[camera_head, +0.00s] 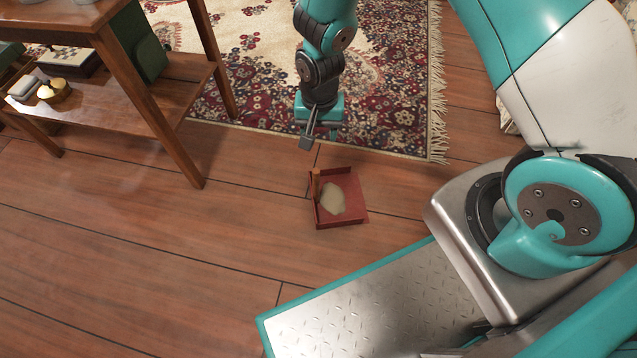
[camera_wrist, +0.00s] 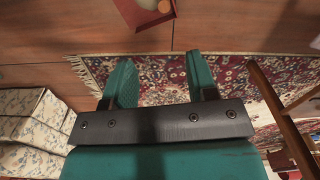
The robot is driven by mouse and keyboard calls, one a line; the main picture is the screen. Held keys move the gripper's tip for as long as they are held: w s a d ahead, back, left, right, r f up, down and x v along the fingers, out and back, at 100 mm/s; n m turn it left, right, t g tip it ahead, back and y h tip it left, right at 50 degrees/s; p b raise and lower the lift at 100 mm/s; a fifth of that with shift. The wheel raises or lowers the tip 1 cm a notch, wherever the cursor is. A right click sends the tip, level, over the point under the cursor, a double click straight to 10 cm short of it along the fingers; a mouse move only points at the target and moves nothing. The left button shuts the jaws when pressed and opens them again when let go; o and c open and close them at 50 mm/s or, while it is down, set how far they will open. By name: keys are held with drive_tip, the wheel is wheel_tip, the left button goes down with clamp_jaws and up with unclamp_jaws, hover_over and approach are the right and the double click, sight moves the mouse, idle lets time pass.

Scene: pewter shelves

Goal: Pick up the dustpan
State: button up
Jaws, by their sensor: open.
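The red dustpan (camera_head: 346,181) lies on the wooden floor near the middle of the head view, with a short upright wooden handle (camera_head: 315,184) at its left side. A pale beige pile (camera_head: 333,202) sits in it. In the wrist view the dustpan (camera_wrist: 130,12) is cut off by the top edge, and the round end of its handle (camera_wrist: 164,6) shows. My gripper (camera_head: 310,140) points down, behind the dustpan and apart from it. In the wrist view my gripper (camera_wrist: 162,82) is open, with nothing between its fingers.
A patterned, fringed rug (camera_head: 390,130) lies behind the dustpan. A wooden shelf table (camera_head: 150,100) stands at the left, with a small yellow pot (camera_head: 54,91) on its lower shelf. The floor (camera_head: 130,250) left of the dustpan is clear. My own base is close at the right.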

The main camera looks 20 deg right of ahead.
sight(316, 169)
wheel_tip(316, 169, down, 13)
drive_tip(key=b, duration=0.7)
drive_tip(key=shift+w+r, duration=0.1)
drive_tip(key=f+b, duration=0.5)
drive_tip(key=shift+w+a+f, duration=0.1)
drive_tip(key=shift+a, duration=0.25)
drive_tip(key=shift+c, duration=0.3)
clamp_jaws()
